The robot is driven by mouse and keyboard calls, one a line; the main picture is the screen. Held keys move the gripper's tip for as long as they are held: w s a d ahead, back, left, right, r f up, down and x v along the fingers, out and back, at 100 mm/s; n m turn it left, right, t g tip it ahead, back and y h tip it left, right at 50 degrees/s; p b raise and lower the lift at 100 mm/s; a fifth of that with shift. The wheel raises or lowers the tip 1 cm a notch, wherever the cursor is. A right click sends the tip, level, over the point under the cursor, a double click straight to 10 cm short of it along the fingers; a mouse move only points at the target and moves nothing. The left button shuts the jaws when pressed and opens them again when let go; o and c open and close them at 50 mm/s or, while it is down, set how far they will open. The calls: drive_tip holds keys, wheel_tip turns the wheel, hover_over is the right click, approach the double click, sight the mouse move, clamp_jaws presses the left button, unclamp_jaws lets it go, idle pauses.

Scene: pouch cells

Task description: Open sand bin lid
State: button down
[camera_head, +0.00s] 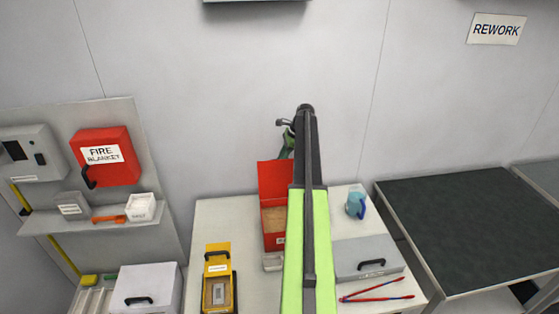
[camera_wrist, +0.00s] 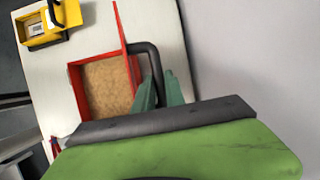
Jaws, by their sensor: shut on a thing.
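The sand bin (camera_head: 267,240) is a red box on the pale table, partly hidden behind my arm. Its red lid (camera_head: 274,180) stands up at the back and tan sand (camera_head: 273,219) shows inside. In the wrist view the open bin (camera_wrist: 75,88) and its sand (camera_wrist: 107,88) show from above, with the lid (camera_wrist: 121,35) nearly edge-on. A black bar handle (camera_wrist: 152,58) stands out from the lid's outer side. My gripper's green fingers (camera_wrist: 159,92) are shut on this handle, behind the bin. In the head view my gripper (camera_head: 287,146) is mostly hidden by my arm.
A grey lidded box (camera_head: 370,255), a blue item (camera_head: 355,205) and red-blue tongs (camera_head: 375,292) are on the right.

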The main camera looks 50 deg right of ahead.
drive_tip(key=shift+w+d, duration=0.4)
drive_tip(key=c, duration=1.6)
unclamp_jaws()
drive_tip(key=shift+c, duration=0.2)
drive_tip(key=shift+o, duration=1.2)
drive_tip(key=shift+w+d+f, duration=0.2)
drive_tip(key=shift+d+f, duration=0.05)
drive_tip(key=shift+f, duration=0.05)
drive_tip(key=shift+a, duration=0.1)
drive_tip(key=shift+s+r, duration=0.1)
drive_tip(key=p+v, duration=1.6)
drive_tip(key=v, duration=0.1)
drive_tip(key=shift+r, duration=0.2)
drive_tip(key=shift+s+a, duration=0.1)
drive_tip(key=shift+s, duration=0.05)
